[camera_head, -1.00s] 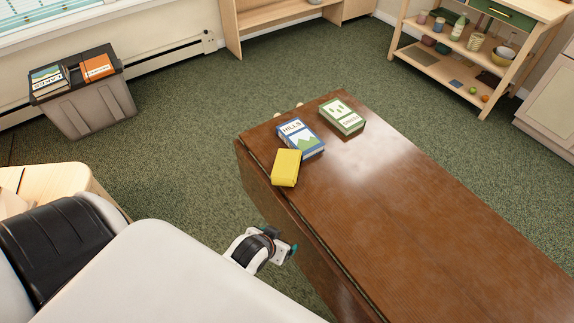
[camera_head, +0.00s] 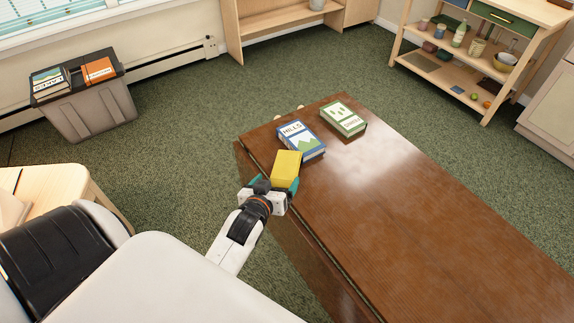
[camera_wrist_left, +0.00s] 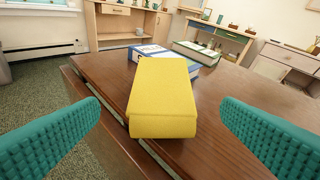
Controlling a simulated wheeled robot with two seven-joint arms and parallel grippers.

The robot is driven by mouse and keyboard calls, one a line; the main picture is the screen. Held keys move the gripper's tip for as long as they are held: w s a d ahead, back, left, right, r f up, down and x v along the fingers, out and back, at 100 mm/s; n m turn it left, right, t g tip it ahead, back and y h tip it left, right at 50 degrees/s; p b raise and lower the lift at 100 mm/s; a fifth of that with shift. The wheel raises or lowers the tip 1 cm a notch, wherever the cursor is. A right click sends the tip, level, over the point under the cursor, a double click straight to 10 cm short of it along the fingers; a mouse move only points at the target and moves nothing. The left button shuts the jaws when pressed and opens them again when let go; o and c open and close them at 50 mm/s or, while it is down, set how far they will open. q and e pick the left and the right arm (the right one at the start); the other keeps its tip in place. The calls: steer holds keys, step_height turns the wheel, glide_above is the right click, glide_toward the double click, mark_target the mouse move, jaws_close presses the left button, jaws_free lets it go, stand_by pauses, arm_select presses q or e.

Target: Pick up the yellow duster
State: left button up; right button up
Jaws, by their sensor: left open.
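The yellow duster (camera_head: 286,168) is a small yellow block at the near left edge of the brown wooden table (camera_head: 400,210), beside the blue book. In the left wrist view the duster (camera_wrist_left: 162,97) fills the middle, between the two teal fingers and a little ahead of them. My left gripper (camera_head: 272,188) is open at the near side of the duster, at the table's edge. In the left wrist view my left gripper (camera_wrist_left: 165,135) has a finger on each side, both apart from the duster. My right gripper does not show.
A blue HILLS book (camera_head: 300,139) lies just behind the duster, and a green book (camera_head: 343,118) lies farther right. The rest of the tabletop is bare. A grey bin (camera_head: 90,112) with books on top stands at the left. Wooden shelves (camera_head: 470,60) stand at the back right.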

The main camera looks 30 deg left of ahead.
mark_target(284, 170)
arm_select(q)
steer(key=x, duration=0.3)
steer(key=shift+w+f, duration=0.1)
steer(key=shift+w, duration=0.1)
steer(key=shift+r+x, duration=0.15)
steer(key=shift+x, duration=1.2)
steer(key=shift+r+x, duration=0.1)
steer(key=shift+x, duration=1.2)
steer(key=shift+c, duration=0.6)
steer(key=c, duration=0.9)
steer(key=shift+c, duration=0.2)
